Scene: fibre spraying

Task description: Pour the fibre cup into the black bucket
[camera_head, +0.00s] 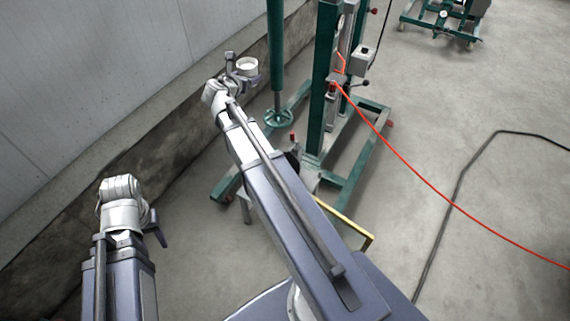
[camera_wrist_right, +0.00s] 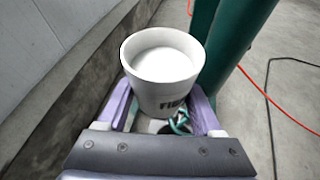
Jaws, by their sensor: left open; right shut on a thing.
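The fibre cup (camera_head: 247,67) is white, with dark lettering on its side, and looks about upright. In the right wrist view the cup (camera_wrist_right: 161,78) shows white fill inside its rim. My right gripper (camera_head: 240,74) is shut on it, with a purple finger on each side (camera_wrist_right: 161,104), held out by the green stand. My left gripper (camera_head: 159,228) is at the lower left, far from the cup; one purple finger shows and it is open. I cannot make out the black bucket clearly; a small dark shape (camera_head: 293,160) shows partly behind my right arm.
A green stand (camera_head: 322,80) with a wheeled base is just right of the cup, and a green post with a handwheel (camera_head: 278,117) is nearer. A wall (camera_head: 80,90) runs along the left. A red hose (camera_head: 420,180) and black cable (camera_head: 455,200) cross the right floor.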

